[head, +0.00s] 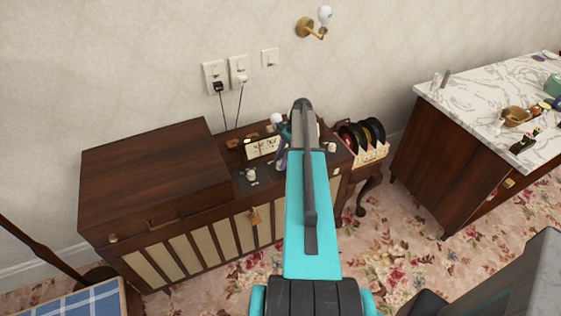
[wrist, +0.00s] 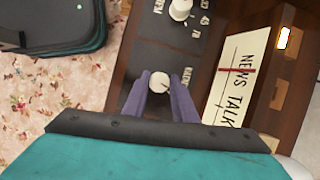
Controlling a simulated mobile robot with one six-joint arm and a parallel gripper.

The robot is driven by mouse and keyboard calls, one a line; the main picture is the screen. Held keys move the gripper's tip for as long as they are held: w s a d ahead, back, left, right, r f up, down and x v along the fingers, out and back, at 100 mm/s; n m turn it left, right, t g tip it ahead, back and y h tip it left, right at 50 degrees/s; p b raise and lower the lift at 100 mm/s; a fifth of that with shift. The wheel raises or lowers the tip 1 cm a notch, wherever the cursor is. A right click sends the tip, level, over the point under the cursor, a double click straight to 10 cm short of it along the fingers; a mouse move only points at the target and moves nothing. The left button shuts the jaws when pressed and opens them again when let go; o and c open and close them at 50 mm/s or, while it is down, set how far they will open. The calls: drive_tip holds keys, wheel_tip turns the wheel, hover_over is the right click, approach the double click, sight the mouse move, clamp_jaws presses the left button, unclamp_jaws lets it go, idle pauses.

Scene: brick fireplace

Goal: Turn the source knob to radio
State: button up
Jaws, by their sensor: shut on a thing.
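In the wrist view a small white knob (wrist: 158,83) on the dark control panel (wrist: 145,55) sits between the fingertips of my gripper (wrist: 159,80). The purple fingers are closed on its two sides. Small white lettering stands beside it, only partly readable, and I cannot tell for sure where the knob points. In the head view my gripper (head: 281,158) reaches down to the wooden radio console (head: 150,165). My teal arm covers part of the panel there and the held knob is hidden.
A second white knob (wrist: 180,9) with speed numbers stands close by. A cream tuning dial (wrist: 238,75) reading NEWS TALK with a red needle is beside the fingers. A record rack (head: 368,153) and a marble-topped cabinet (head: 470,105) stand to the right.

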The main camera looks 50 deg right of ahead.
drive_tip(key=n+g, duration=0.1)
drive_tip(key=n, duration=0.1)
drive_tip(key=n+g+b, duration=0.1)
drive_tip(key=n, duration=0.2)
drive_tip(key=shift+w+d, duration=0.15)
drive_tip(key=shift+w, duration=0.25)
drive_tip(key=n, duration=0.2)
drive_tip(key=n+g, duration=0.1)
drive_tip(key=n, duration=0.1)
drive_tip(key=shift+w+r+n+g+h+b, duration=0.1)
drive_tip(key=shift+n+g+h+b, duration=0.2)
drive_tip(key=shift+h, duration=0.1)
drive_tip(key=o, duration=0.9)
drive_tip(key=shift+o, duration=0.7)
